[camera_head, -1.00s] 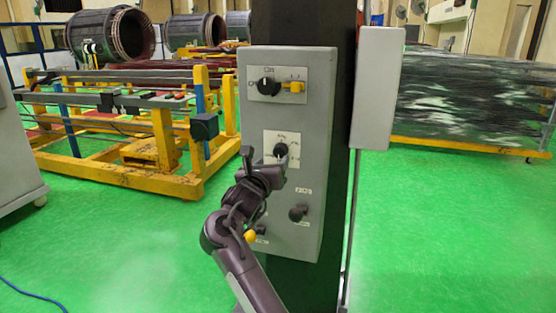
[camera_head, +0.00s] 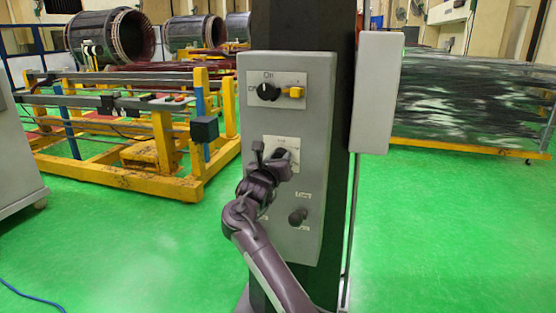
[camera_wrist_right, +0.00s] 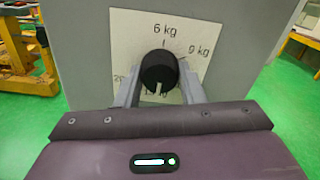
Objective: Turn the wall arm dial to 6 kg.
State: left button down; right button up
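The dial (camera_wrist_right: 158,70) is a black round knob on a white scale plate (camera_wrist_right: 118,45), seen in the right wrist view. The plate reads 6 kg straight above the knob and 9 kg at its upper right; other marks are partly hidden. A pale notch shows at the knob's lower edge. The fingers of my right gripper (camera_wrist_right: 160,90) stand on both sides of the knob; I cannot tell whether they press on it. In the head view, my right gripper (camera_head: 282,158) covers the dial on the grey control box (camera_head: 312,130). My left gripper is not in view.
Above the dial is an On switch (camera_head: 267,91) with a yellow part beside it. A black knob (camera_head: 298,217) sits lower on the box. A grey box (camera_head: 376,92) hangs at the right of the dark column. Green floor (camera_head: 440,230) is clear at the right.

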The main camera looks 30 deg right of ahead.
jog(key=c, duration=0.3)
jog(key=shift+f, duration=0.1)
